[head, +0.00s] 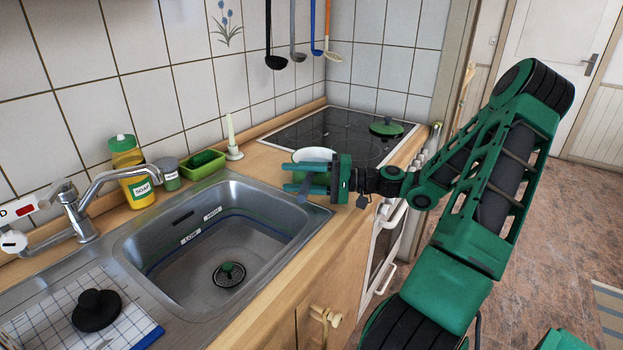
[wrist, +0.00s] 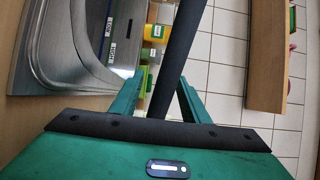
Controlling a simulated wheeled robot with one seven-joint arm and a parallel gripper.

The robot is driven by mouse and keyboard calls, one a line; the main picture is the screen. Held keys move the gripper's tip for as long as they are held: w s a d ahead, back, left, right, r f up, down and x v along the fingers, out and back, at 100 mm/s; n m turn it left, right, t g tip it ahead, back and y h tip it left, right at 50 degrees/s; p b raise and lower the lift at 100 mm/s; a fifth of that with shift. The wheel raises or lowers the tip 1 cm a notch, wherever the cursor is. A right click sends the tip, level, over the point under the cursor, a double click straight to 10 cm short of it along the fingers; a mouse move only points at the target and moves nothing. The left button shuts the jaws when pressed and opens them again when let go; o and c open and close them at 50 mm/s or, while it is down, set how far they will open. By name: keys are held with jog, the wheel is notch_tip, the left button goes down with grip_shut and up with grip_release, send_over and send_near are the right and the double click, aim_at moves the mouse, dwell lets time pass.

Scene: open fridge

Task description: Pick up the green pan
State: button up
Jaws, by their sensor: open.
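The green pan (head: 314,155) shows in the head view as a round pale inside with a green outer side. It is on the counter between the sink and the hob, partly hidden behind my gripper. My gripper (head: 303,177) is open in front of it, its teal fingers pointing left. I cannot tell from this view whether they touch the pan. In the wrist view the two fingers of my gripper (wrist: 157,98) stand apart. A dark bar (wrist: 182,50) runs between them, and I cannot tell what it is.
The sink (head: 225,245) is left of my gripper. A soap bottle (head: 133,172), a green tray (head: 202,165) and a candle (head: 231,135) stand along the wall. A green lid (head: 386,127) lies on the black hob (head: 330,130). Ladles hang above.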

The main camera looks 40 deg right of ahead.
grip_shut()
jog(key=shift+w+a+r, duration=0.1)
jog(key=shift+r, duration=0.05)
dwell(1.3)
